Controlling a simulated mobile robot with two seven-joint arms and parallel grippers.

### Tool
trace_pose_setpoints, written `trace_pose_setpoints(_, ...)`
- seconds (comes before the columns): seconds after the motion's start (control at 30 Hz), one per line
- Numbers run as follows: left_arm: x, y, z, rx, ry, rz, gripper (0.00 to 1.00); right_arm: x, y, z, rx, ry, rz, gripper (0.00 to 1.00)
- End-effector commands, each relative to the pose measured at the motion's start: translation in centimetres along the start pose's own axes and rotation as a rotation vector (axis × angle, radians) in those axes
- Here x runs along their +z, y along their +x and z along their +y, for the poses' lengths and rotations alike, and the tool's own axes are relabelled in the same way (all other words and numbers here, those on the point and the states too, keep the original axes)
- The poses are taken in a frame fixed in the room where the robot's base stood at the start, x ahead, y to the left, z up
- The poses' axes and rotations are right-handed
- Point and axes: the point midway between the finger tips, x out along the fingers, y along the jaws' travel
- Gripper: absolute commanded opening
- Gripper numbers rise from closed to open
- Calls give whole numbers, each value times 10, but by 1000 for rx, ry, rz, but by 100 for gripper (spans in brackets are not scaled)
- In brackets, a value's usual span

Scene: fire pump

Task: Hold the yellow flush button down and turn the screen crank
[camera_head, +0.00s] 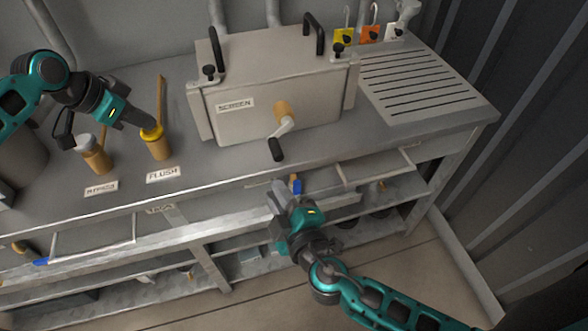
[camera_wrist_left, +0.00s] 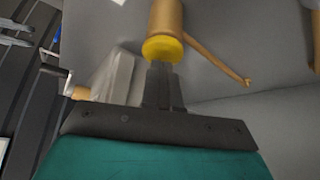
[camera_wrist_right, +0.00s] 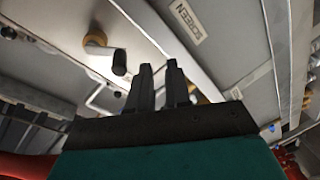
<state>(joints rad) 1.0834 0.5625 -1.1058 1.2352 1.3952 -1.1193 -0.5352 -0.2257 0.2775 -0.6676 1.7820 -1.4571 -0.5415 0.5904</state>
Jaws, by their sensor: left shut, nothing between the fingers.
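The yellow flush button (camera_head: 152,133) caps a tan post behind the FLUSH label (camera_head: 163,175); it also shows in the left wrist view (camera_wrist_left: 162,49). My left gripper (camera_head: 147,122) is shut and empty, its fingertips at the button's top; how far the button is pressed I cannot tell. The screen crank (camera_head: 287,126) is on the front of the grey SCREEN box, its black handle (camera_head: 276,150) hanging low. It also shows in the right wrist view (camera_wrist_right: 119,62). My right gripper (camera_head: 279,190) is open and empty, below and in front of the handle, apart from it.
A second tan post with a grey cap (camera_head: 84,141) stands left of the flush post. The SCREEN box (camera_head: 230,125) has black handles on top. Colored tags (camera_head: 370,35) hang at the back right beside a slotted drain (camera_head: 420,85). Shelves and drawers lie below the bench edge.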

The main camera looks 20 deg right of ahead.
Motion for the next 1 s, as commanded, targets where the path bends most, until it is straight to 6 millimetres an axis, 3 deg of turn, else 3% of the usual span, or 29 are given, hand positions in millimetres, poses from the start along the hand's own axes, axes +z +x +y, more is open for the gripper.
trace_pose_setpoints(0.1,2,2,1,2,-1,-5,0,8,0,-44,-199,262,50,7)
trace_pose_setpoints(0.2,2,2,1,2,-1,-5,0,12,-6,-77,-370,532,68,0)
trace_pose_setpoints(0.33,2,2,1,2,-1,-5,0,16,-17,-103,-564,902,66,0)
trace_pose_setpoints(0.47,2,2,1,2,-1,-5,0,19,-29,-112,-725,1286,46,0)
trace_pose_setpoints(0.67,2,2,1,2,-1,-5,0,30,-39,-91,-903,1888,30,0)
trace_pose_setpoints(0.8,2,2,1,2,-1,-5,0,48,-40,-57,-988,2292,69,0)
trace_pose_setpoints(1.0,2,2,1,2,-1,-5,0,80,-40,-4,-1067,2711,206,0)
